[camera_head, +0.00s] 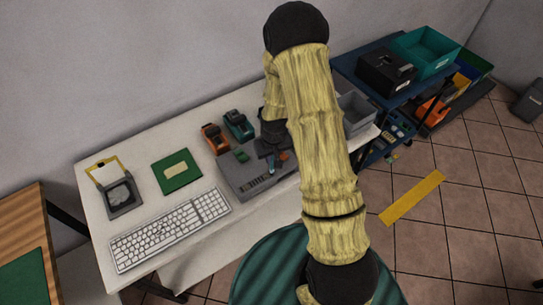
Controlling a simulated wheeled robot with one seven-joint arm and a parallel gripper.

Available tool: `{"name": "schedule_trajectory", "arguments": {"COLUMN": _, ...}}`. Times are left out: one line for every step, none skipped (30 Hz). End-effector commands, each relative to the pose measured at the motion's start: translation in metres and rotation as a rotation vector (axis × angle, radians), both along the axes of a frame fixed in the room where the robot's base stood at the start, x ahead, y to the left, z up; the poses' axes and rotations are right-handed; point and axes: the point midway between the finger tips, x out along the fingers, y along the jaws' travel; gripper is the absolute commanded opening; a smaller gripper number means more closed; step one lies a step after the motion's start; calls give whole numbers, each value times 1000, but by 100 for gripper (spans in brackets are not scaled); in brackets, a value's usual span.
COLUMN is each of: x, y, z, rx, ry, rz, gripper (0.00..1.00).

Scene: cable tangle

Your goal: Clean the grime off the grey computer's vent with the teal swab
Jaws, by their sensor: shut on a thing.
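The grey computer (233,174) lies flat on the white table, right of the keyboard. Dark slots, seemingly its vent (250,186), show near its front edge. Whether grime is on them is too small to tell. My gripper (271,160) is over the right part of the computer, pointing down and shut on a small teal piece, seemingly the teal swab (271,171). The swab's lower end is close to the computer's top, right of the slots. I cannot tell whether it touches. My arm hides the computer's right side.
A white keyboard (170,230), a green board (177,171) and a grey fan unit (121,196) lie to the left. Orange (214,138) and teal (238,125) items stand behind the computer. A grey bin (356,112) is right, beside a blue cart (350,66).

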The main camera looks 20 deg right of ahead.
Motion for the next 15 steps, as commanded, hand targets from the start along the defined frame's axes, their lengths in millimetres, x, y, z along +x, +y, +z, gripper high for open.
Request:
{"name": "schedule_trajectory", "arguments": {"x": 0, "y": 0, "z": -1, "rx": 0, "ry": 0, "rz": 0, "gripper": 0}}
{"name": "schedule_trajectory", "arguments": {"x": 0, "y": 0, "z": -1, "rx": 0, "ry": 0, "rz": 0, "gripper": 0}}
{"name": "schedule_trajectory", "arguments": {"x": 0, "y": 0, "z": -2, "rx": 0, "ry": 0, "rz": 0, "gripper": 0}}
{"name": "schedule_trajectory", "arguments": {"x": 0, "y": 0, "z": -2, "rx": 0, "ry": 0, "rz": 0, "gripper": 0}}
{"name": "schedule_trajectory", "arguments": {"x": 0, "y": 0, "z": -2, "rx": 0, "ry": 0, "rz": 0, "gripper": 0}}
{"name": "schedule_trajectory", "arguments": {"x": 0, "y": 0, "z": -3, "rx": 0, "ry": 0, "rz": 0, "gripper": 0}}
{"name": "schedule_trajectory", "arguments": {"x": 0, "y": 0, "z": -3, "rx": 0, "ry": 0, "rz": 0, "gripper": 0}}
{"name": "schedule_trajectory", "arguments": {"x": 0, "y": 0, "z": -3, "rx": 0, "ry": 0, "rz": 0, "gripper": 0}}
{"name": "schedule_trajectory", "arguments": {"x": 0, "y": 0, "z": -4, "rx": 0, "ry": 0, "rz": 0, "gripper": 0}}
{"name": "schedule_trajectory", "arguments": {"x": 0, "y": 0, "z": -4, "rx": 0, "ry": 0, "rz": 0, "gripper": 0}}
{"name": "schedule_trajectory", "arguments": {"x": 0, "y": 0, "z": -4, "rx": 0, "ry": 0, "rz": 0, "gripper": 0}}
{"name": "schedule_trajectory", "arguments": {"x": 0, "y": 0, "z": -5, "rx": 0, "ry": 0, "rz": 0, "gripper": 0}}
{"name": "schedule_trajectory", "arguments": {"x": 0, "y": 0, "z": -5, "rx": 0, "ry": 0, "rz": 0, "gripper": 0}}
{"name": "schedule_trajectory", "arguments": {"x": 0, "y": 0, "z": -5, "rx": 0, "ry": 0, "rz": 0, "gripper": 0}}
{"name": "schedule_trajectory", "arguments": {"x": 0, "y": 0, "z": -6, "rx": 0, "ry": 0, "rz": 0, "gripper": 0}}
